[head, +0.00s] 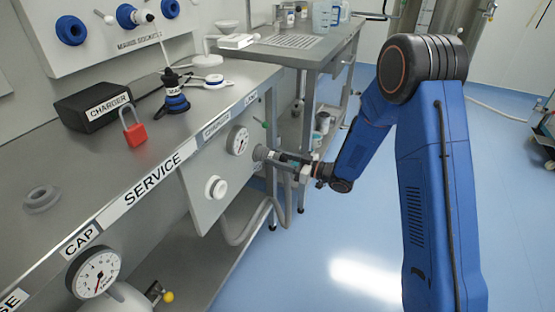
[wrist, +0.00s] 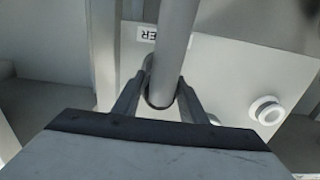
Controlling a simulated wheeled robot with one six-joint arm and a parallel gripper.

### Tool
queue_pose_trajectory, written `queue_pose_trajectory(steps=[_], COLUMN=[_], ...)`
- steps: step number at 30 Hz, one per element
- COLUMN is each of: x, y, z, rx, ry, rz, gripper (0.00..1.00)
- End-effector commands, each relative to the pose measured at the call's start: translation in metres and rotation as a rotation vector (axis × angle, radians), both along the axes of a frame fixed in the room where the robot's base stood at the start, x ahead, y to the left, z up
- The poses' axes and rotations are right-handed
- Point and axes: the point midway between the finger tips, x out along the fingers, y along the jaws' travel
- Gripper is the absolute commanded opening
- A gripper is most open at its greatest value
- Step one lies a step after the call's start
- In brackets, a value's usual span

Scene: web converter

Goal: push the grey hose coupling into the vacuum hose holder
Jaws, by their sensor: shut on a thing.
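The coupling runs up from between the fingers toward the top of the picture. I cannot tell there where coupling and vacuum hose holder divide, or how deep the coupling sits. A grey hose (head: 247,232) loops below the panel.
A red padlock (head: 133,134) and a black box (head: 93,106) stand on the bench.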

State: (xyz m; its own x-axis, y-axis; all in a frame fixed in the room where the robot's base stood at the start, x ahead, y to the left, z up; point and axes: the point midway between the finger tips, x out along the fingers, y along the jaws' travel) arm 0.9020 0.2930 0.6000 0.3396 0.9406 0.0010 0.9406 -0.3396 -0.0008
Motion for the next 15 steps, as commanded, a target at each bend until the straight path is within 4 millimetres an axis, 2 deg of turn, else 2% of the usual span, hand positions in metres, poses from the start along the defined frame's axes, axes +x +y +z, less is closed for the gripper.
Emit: queue_pose_trajectory(steps=[12, 13, 15], x=[0.0012, 0.0012, 0.0012], y=[0.0032, 0.0031, 0.0031], z=[0.0002, 0.0002, 0.0001], rx=[0.0, 0.0, 0.0], ry=[0.0, 0.0, 0.0], rz=[0.0, 0.0, 0.0], gripper=[0.03, 0.43, 0.6])
